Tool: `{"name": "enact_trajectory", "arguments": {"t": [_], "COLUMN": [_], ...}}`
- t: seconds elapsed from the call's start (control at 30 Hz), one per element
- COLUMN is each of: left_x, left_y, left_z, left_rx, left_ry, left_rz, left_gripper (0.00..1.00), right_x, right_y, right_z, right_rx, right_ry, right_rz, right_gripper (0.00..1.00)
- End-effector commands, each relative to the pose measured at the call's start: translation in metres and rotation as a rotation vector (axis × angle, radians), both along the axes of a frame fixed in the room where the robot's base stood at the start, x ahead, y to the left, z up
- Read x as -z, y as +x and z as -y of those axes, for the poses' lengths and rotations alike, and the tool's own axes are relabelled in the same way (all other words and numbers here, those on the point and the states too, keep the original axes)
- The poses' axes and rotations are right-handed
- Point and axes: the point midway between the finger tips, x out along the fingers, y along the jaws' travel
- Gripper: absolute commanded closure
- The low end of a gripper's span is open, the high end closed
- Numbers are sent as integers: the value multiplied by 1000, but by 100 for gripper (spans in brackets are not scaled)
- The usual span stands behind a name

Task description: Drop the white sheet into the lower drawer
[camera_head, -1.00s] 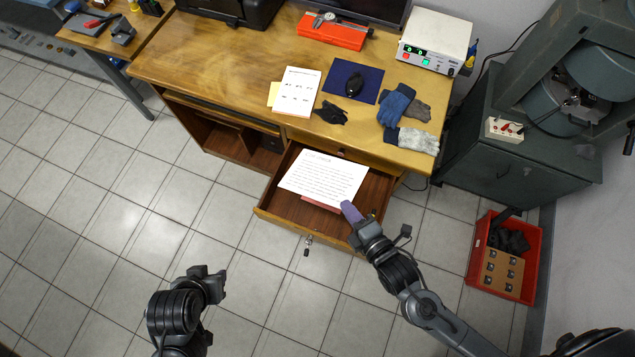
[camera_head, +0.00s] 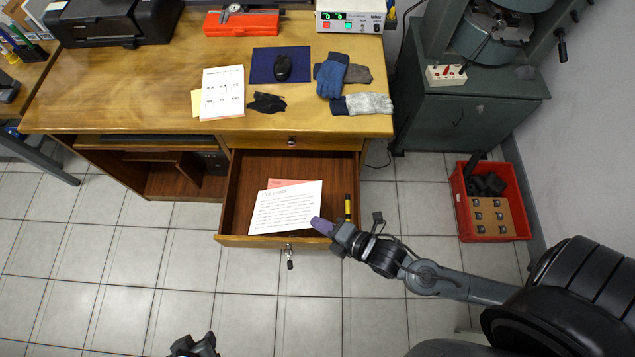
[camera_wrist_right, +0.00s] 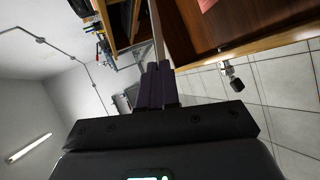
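The white sheet (camera_head: 287,208), with handwriting, lies in the open lower drawer (camera_head: 335,170) of the wooden desk, near the drawer's front. It partly covers a pink paper (camera_head: 283,184). My right gripper (camera_head: 318,224) is over the drawer's front right part, its purple fingertips overlapping the sheet's right edge in the head view. In the right wrist view, its fingers (camera_wrist_right: 158,82) are side by side with no sheet visible between them. My left gripper (camera_head: 194,346) is at the bottom edge of the head view, partly cut off; its fingers are unclear.
A yellow-and-black tool (camera_head: 347,207) lies at the drawer's right side. A key (camera_head: 290,262) hangs at the drawer front. The desktop (camera_head: 150,100) holds papers, a mouse pad (camera_head: 265,65) and gloves (camera_head: 362,104). A red crate (camera_head: 518,200) stands right. Floor before the drawer is clear.

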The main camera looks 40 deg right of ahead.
Motion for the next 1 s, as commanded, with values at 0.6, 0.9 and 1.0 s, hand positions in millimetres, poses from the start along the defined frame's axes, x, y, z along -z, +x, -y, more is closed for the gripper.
{"name": "enact_trajectory", "arguments": {"t": [0.6,0.9,1.0], "left_x": [27,52,57], "left_y": [0,0,0], "left_z": [0,-2,-2], "left_rx": [0,4,5], "left_ry": [0,7,8], "left_rz": [0,-1,-1], "left_gripper": [65,65,65], "right_x": [1,58,71], "right_y": [116,116,116], "right_z": [96,96,96], "right_rx": [2,3,3], "right_ry": [-4,1,1], "right_rz": [3,-2,0], "right_gripper": [100,100,100]}}
